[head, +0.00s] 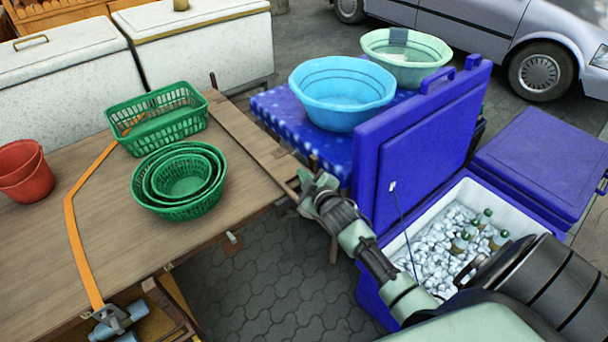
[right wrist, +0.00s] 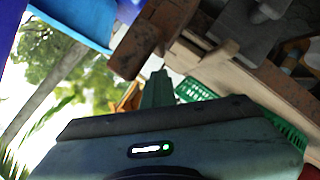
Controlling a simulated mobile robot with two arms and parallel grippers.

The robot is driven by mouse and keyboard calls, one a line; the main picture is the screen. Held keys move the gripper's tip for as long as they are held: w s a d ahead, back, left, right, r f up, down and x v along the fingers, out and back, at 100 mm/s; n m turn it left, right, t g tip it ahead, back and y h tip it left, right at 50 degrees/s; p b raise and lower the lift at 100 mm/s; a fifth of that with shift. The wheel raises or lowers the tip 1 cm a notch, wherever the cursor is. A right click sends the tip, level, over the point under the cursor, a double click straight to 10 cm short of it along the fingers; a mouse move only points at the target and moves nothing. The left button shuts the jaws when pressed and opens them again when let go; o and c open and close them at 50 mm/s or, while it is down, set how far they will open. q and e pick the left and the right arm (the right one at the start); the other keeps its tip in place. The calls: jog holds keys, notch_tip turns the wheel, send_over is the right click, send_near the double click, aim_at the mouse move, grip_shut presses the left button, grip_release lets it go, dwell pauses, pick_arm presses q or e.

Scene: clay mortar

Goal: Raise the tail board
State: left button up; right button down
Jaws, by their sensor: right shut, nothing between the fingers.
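The wooden cart bed (head: 95,195) fills the left of the head view. Along its right end runs a long wooden board (head: 245,138), which looks like the tail board; it looks about level with the bed, though its exact tilt is hard to tell. My right gripper (head: 306,186) is shut and empty beside the board's near right corner; I cannot tell if it touches. In the right wrist view the shut fingers (right wrist: 158,88) point toward brown wooden parts (right wrist: 145,38) of the cart. My left gripper is not in view.
Green baskets (head: 182,175), a red bucket (head: 25,172) and an orange strap (head: 76,225) are on the bed. Right of the cart stand a blue table with basins (head: 342,88) and an open blue cooler (head: 420,130) with ice and bottles. Paving (head: 260,280) is clear below.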

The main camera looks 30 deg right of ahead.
dwell(0.8)
jog(key=c, duration=1.4)
grip_release()
jog(key=v, duration=0.7)
jog(key=shift+s, duration=0.35)
